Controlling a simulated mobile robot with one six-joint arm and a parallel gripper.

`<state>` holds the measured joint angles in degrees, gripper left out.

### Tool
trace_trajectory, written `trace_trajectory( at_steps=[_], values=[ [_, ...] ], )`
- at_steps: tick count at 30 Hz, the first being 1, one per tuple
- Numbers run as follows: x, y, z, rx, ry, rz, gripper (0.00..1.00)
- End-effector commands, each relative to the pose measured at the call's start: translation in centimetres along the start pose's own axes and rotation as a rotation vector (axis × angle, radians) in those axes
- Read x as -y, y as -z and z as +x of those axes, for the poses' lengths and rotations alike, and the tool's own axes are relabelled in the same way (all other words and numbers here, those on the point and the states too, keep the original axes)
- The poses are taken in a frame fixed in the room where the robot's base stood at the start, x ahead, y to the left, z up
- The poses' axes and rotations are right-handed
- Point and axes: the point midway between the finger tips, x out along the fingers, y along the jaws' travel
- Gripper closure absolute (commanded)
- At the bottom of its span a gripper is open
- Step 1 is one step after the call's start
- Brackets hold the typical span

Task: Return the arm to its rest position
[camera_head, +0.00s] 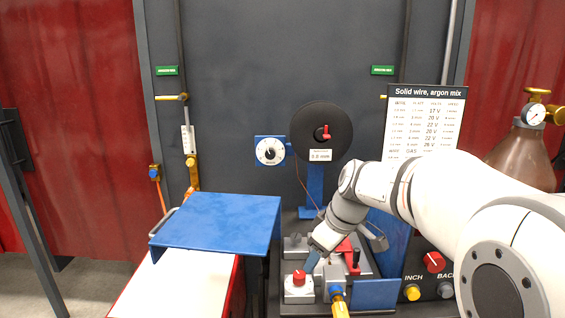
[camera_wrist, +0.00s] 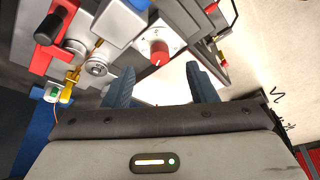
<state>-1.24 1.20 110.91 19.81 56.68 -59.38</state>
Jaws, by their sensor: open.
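My white arm (camera_head: 425,190) reaches in from the right in the head view, bent down over the wire-feed unit. My gripper (camera_wrist: 160,82) is open, with its two blue ribbed fingers apart and nothing between them. In the head view its fingers (camera_head: 311,261) hang just beside a red knob on a light block (camera_head: 299,277). In the wrist view the red knob (camera_wrist: 160,52) shows beyond the gap between the fingers, and no finger visibly touches it. The head view partly hides the fingers behind the wrist.
A blue cover (camera_head: 218,222) stands to the left over a white-topped red box. A black spool (camera_head: 320,131), a dial (camera_head: 270,151) and a chart (camera_head: 425,115) are behind. A brown gas cylinder (camera_head: 520,158) stands at the right. A red lever (camera_head: 356,260) rises close to the gripper.

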Motion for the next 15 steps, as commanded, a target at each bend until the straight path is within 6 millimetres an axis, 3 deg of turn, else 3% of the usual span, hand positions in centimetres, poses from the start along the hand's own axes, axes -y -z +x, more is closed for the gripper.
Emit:
trace_trajectory(
  at_steps=[8, 15],
  values=[
    [3.0, -4.5, -1.2, 0.052, -0.054, 0.213, 0.48],
    [7.0, -10.9, -2.0, 0.102, -0.145, 0.498, 0.48]
  ],
)
